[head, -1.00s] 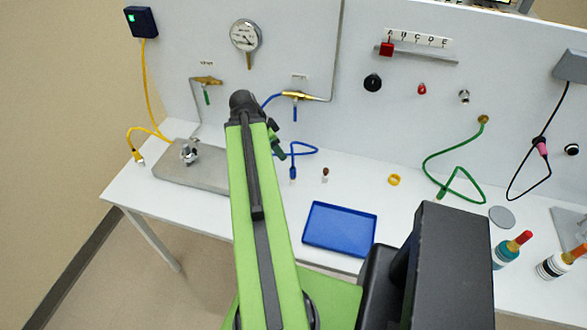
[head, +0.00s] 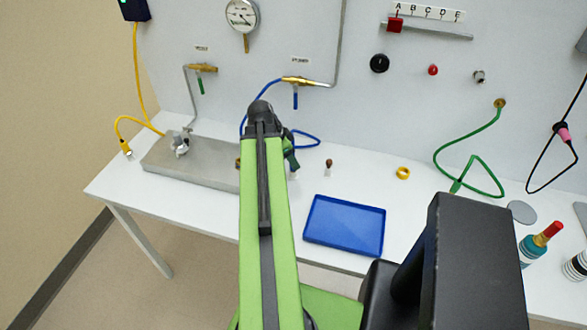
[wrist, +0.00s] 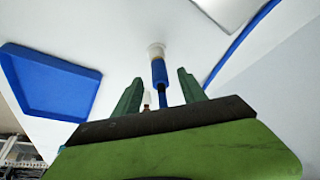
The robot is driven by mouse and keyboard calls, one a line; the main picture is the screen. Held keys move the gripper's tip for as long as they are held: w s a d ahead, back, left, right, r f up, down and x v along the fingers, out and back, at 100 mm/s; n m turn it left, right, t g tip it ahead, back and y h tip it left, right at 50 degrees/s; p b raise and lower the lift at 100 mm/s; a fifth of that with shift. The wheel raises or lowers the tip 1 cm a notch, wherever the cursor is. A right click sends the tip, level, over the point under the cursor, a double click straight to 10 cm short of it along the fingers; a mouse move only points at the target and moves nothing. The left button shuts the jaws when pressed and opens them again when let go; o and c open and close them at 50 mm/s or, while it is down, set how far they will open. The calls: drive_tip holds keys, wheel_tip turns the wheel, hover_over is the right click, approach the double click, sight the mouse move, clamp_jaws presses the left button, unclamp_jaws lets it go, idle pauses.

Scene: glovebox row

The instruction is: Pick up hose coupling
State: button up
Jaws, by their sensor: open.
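The hose coupling (wrist: 159,72) shows in the wrist view as a blue cylinder with a whitish end, standing on the white bench. My gripper (wrist: 158,77) is open, with one green finger on each side of the coupling in the picture. I see no finger clearly touching it, and the depth between them is hard to tell. In the head view my gripper (head: 291,156) is partly hidden by my arm and covers most of the coupling. The blue hose (head: 308,138) loops behind it to a brass fitting on the panel.
A blue tray (head: 344,226) lies to the right and nearer. A small brown-topped item (head: 329,164) and a yellow ring (head: 403,173) stand right of the gripper. A grey metal plate (head: 200,172) lies to the left. The bench between ring and tray is clear.

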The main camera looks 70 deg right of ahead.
drive_tip(key=b+x, duration=0.2)
drive_tip(key=x, duration=0.2)
drive_tip(key=shift+a+b, duration=0.1)
drive_tip(key=shift+b, duration=0.25)
drive_tip(key=shift+w+r, duration=0.1)
clamp_jaws()
